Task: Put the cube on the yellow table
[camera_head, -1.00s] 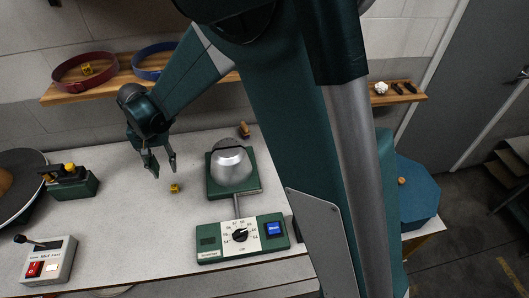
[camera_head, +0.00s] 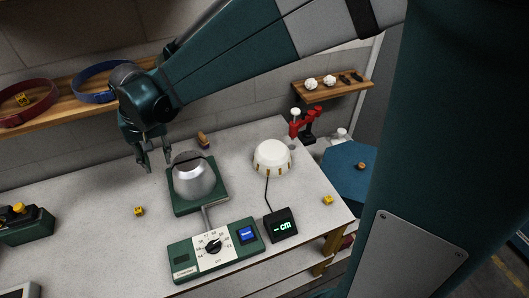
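A small yellow cube (camera_head: 139,211) with dark markings lies on the pale grey worktable (camera_head: 95,236), left of the green press. A similar yellow cube (camera_head: 328,200) lies near the table's right edge. A third yellow cube (camera_head: 22,99) sits inside the red band on the wall shelf. My gripper (camera_head: 156,169) is open and empty, its fingers pointing down, left of the metal dome and apart from the cubes. No table with a clearly yellow top shows; the worktable has a yellowish wooden leg (camera_head: 333,241).
The green press with a metal dome (camera_head: 195,180) joins a dial panel (camera_head: 213,247). A white dome (camera_head: 272,158) is cabled to a black display (camera_head: 283,225). A red tool (camera_head: 302,125) stands at the back right. A blue surface (camera_head: 352,180) lies beyond the table.

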